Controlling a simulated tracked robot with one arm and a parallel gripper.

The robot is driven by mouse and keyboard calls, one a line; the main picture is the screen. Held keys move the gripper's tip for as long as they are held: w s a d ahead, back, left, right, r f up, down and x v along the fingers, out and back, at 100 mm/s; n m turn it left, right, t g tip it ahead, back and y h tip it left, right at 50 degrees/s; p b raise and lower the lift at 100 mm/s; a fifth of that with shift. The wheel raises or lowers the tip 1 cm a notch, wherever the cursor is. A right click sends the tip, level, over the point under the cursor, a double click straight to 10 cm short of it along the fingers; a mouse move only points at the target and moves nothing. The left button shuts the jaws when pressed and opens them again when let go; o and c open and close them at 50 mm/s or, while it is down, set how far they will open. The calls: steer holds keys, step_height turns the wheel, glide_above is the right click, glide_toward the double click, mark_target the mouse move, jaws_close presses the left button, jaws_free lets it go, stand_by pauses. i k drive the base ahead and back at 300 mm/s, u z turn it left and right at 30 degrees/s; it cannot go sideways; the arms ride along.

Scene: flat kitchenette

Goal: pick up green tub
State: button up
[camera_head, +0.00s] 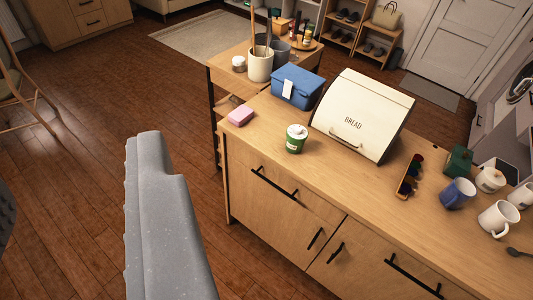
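The green tub (295,144) is a small round tub with a white lid and a pale label. It stands upright on the wooden counter (262,150), left of the bread box and near the front edge. My gripper (160,215) shows as a grey shape at the lower left, well apart from the tub and in front of the counter's left end. Only part of it shows, and I cannot see two separate fingertips or anything held.
A cream bread box (362,110) stands close right of the tub, a blue box (297,87) behind it and a pink sponge (241,116) to its left. Mugs, including a blue mug (457,194), stand at the right. Wooden floor (70,190) is open at left.

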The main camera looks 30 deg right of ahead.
mark_target(294, 143)
steer(key=z, duration=0.55)
steer(key=i, duration=1.3)
steer(key=u, duration=0.35)
steer(key=k, duration=0.85)
steer(key=z, duration=0.2)
steer(key=i, duration=0.8)
steer(key=u, duration=0.3)
steer(key=k, duration=0.6)
steer(key=z, duration=0.25)
